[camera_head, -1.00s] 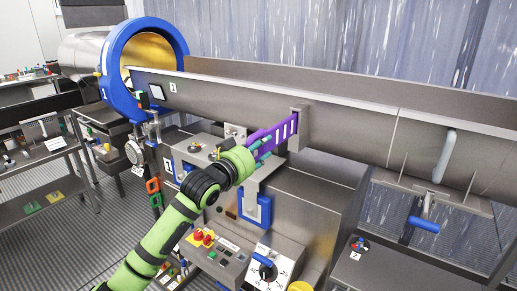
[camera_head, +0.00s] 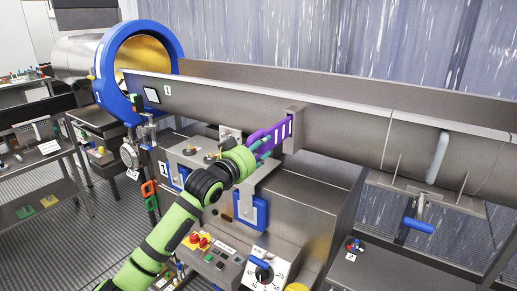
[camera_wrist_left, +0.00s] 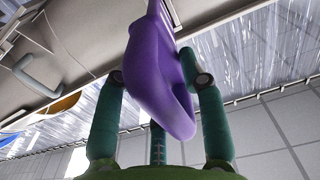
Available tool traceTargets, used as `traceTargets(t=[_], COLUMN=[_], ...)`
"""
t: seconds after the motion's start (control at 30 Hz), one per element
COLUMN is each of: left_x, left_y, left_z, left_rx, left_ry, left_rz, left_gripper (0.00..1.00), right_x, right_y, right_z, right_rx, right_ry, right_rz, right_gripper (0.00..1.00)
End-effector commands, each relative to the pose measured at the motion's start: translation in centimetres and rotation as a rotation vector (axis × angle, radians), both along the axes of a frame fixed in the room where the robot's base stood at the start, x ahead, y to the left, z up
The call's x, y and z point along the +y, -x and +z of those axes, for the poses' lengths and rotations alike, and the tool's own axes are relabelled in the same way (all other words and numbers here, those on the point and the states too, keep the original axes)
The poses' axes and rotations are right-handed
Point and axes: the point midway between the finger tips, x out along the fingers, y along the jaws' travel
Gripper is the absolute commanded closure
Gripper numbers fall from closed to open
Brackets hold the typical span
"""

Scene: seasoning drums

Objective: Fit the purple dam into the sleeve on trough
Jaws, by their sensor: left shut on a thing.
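The purple dam (camera_head: 281,132), a slotted plate with a rounded loop handle, is at the side of the grey trough (camera_head: 230,97). Its slotted end meets the grey sleeve (camera_head: 295,115) on the trough wall. I cannot tell how deep it sits there. My left gripper (camera_head: 263,147), with dark green fingers, is shut on the handle end of the dam. The left wrist view shows the purple handle (camera_wrist_left: 160,85) between the fingers; the sleeve cannot be made out there. My right gripper is not in view.
A blue ring (camera_head: 108,84) around a drum mouth stands at the trough's left end. A grey machine housing with a control panel (camera_head: 215,255) lies below the trough. A blue-handled lever (camera_head: 418,224) hangs at right. A side table stands at left.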

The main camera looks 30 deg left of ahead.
Motion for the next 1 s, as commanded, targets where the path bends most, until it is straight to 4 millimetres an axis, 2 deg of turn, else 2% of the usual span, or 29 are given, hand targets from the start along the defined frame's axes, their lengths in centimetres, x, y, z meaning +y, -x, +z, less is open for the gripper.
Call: traceTargets(t=[1.0], left_x=[-0.2], left_y=[-2.4], left_z=[0.3], left_rx=[-0.007], left_ry=[0.001], left_rz=[-0.001], left_gripper=[1.00], right_x=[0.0], right_y=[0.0], right_z=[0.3], right_rx=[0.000], right_ry=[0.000], right_rz=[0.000], right_gripper=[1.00])
